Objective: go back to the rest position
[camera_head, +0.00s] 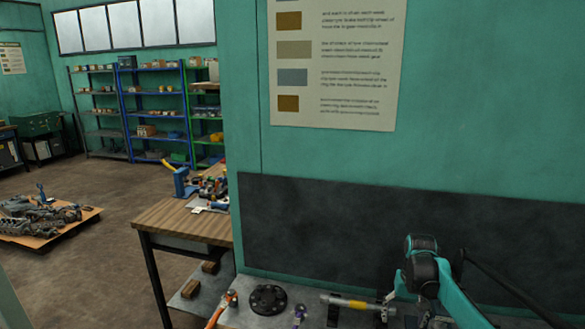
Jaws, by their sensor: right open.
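My right arm comes in from the lower right, with teal links and a black joint. My right gripper (390,308) is low over the grey worktop, at the right end of a grey cylindrical tool with a yellow band (355,303). Its jaws are open, but they are small and partly hidden by my arm. I cannot tell whether they touch the tool. My left gripper is not in view.
A black round flange (268,299) and an orange-handled tool (220,309) lie on the worktop (246,317). A teal wall with a dark lower panel (340,230) stands behind it. A wooden table (185,222) with tools stands left; shelves (155,115) are farther back.

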